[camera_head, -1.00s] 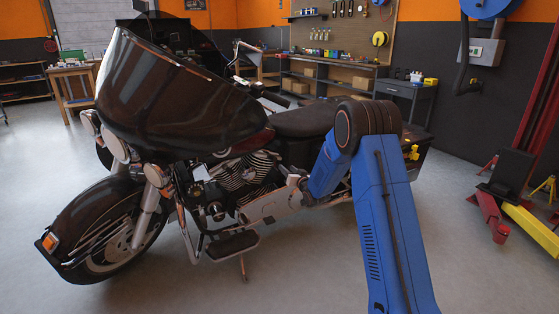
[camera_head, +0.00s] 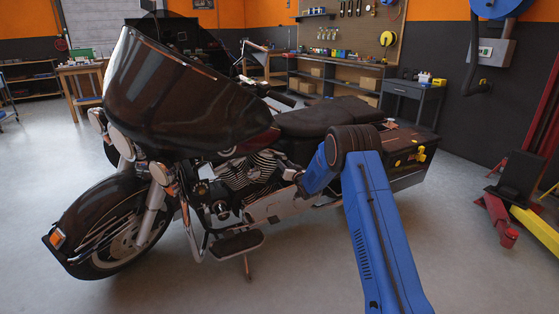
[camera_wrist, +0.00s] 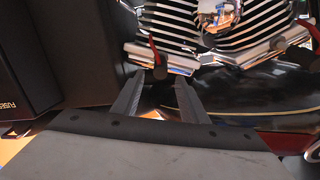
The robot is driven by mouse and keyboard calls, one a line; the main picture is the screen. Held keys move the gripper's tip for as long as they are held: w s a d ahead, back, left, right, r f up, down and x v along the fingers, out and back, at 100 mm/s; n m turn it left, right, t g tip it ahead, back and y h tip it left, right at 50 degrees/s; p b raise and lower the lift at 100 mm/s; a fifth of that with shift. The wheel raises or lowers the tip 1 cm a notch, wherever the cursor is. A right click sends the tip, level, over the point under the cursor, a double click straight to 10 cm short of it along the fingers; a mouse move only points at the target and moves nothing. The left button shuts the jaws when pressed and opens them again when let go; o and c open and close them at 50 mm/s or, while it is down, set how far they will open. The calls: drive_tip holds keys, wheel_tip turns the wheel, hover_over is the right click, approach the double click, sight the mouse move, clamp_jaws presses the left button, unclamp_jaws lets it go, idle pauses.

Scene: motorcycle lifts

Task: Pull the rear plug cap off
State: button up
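In the wrist view, a small dark plug cap (camera_wrist: 160,72) with a red lead rising from it sits at the base of chrome engine fins. My gripper (camera_wrist: 159,76) is open, with its two grey fingers pointing at this cap, one on each side. I cannot tell whether the fingers touch it. A second red lead (camera_wrist: 308,28) runs down to a dark cap at the right edge. The frames do not clearly show which cap is the rear one. In the head view, the dark motorcycle (camera_head: 185,105) stands with its engine (camera_head: 248,174) beside my arm; my gripper is hidden there.
A black box with printed lettering (camera_wrist: 22,65) stands close on the left in the wrist view. A red and yellow lift (camera_head: 497,218) is on the right in the head view. A workbench (camera_head: 342,80) lines the back. The floor in front is clear.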

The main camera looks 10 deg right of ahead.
sight(280, 159)
drive_tip(key=x, duration=0.7)
drive_tip(key=shift+a, duration=0.1)
